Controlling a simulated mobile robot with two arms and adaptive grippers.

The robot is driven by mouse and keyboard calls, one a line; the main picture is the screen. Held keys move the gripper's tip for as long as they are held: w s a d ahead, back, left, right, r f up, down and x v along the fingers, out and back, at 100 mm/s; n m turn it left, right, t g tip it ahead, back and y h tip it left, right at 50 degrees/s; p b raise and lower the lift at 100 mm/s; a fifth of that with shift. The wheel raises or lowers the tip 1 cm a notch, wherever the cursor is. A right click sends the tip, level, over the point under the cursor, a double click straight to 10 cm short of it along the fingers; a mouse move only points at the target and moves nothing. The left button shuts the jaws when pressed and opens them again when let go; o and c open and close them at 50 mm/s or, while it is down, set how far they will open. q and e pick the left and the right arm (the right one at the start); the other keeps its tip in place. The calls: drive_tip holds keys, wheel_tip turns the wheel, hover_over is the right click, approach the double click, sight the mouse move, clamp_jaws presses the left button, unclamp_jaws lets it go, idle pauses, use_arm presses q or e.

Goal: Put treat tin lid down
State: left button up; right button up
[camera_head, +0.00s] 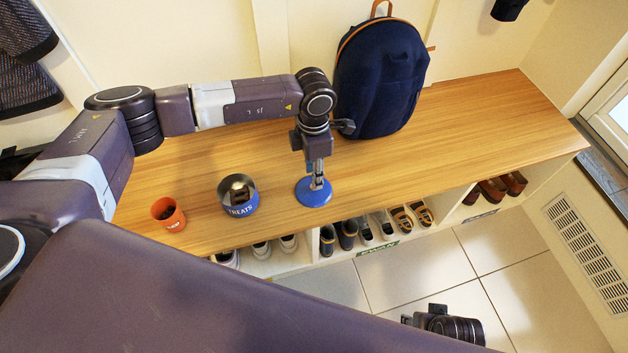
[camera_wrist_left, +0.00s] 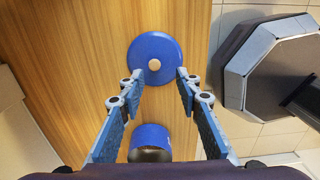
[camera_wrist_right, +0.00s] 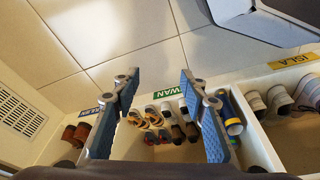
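The blue round treat tin lid (camera_head: 314,193) with a small wooden knob lies flat on the wooden bench, near its front edge. It also shows in the left wrist view (camera_wrist_left: 168,52), knob up. My left gripper (camera_head: 318,182) points down right above the lid. In the left wrist view its fingers (camera_wrist_left: 159,78) are spread to either side of the knob, not closed on it. The blue treat tin (camera_head: 240,208), marked TREATS, stands uncovered left of the lid, with something brown inside. My right gripper (camera_wrist_right: 159,78) is open and empty above the floor in front of the cubbies.
An orange cup (camera_head: 168,214) stands left of the tin. A navy backpack (camera_head: 381,80) leans on the wall behind the lid. The bench (camera_head: 480,110) is clear to the right. Shoes fill the cubbies below, including striped sandals (camera_head: 402,219).

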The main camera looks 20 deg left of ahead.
use_arm(q)
wheel_tip(320, 180, up, 6)
use_arm(e)
drive_tip(key=shift+s+f, duration=0.2)
drive_tip(key=shift+f, duration=0.45)
drive_tip(key=shift+s+f, duration=0.15)
drive_tip(key=shift+f, duration=0.45)
